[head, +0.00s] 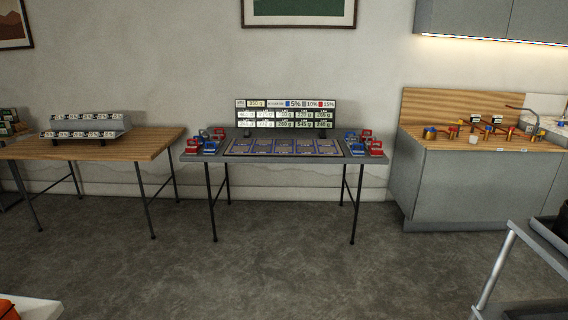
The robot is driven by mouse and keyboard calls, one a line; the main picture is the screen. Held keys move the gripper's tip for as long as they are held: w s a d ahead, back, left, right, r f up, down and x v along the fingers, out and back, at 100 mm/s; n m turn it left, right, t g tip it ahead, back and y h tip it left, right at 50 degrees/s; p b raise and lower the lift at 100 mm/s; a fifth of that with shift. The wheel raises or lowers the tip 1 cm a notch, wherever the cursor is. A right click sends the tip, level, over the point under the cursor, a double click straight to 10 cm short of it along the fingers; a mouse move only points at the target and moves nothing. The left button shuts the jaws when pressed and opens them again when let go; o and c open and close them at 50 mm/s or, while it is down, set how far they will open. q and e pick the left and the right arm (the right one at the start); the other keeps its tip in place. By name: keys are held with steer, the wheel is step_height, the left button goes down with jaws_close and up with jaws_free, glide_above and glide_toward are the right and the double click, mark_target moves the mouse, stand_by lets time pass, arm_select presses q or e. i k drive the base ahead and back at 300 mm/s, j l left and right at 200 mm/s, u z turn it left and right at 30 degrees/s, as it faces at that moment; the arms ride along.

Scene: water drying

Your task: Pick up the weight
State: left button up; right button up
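I cannot single out a weight for certain at this distance. Several small brass-coloured pieces with red and blue parts (453,132) stand on the counter at the right. Two small dark pieces, one on the left (247,133) and one on the right (322,134), stand in front of the label board on the middle table. Neither of my grippers shows in the head view, so their state is hidden.
The middle table (217,157) bears a blue-patterned mat (285,147), red and blue items (364,143) and a label board (286,103). A wooden table (120,146) stands left, a grey counter (470,190) right. A metal-framed cart (495,270) is near right. Open floor lies between.

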mark_target(355, 151)
steer(key=i+z, duration=0.1)
steer(key=i, duration=1.95)
steer(key=i+j, duration=0.1)
steer(key=i, duration=0.55)
steer(key=i+j, duration=0.15)
steer(key=i, duration=0.45)
steer(key=i+j, duration=0.1)
steer(key=i, duration=0.55)
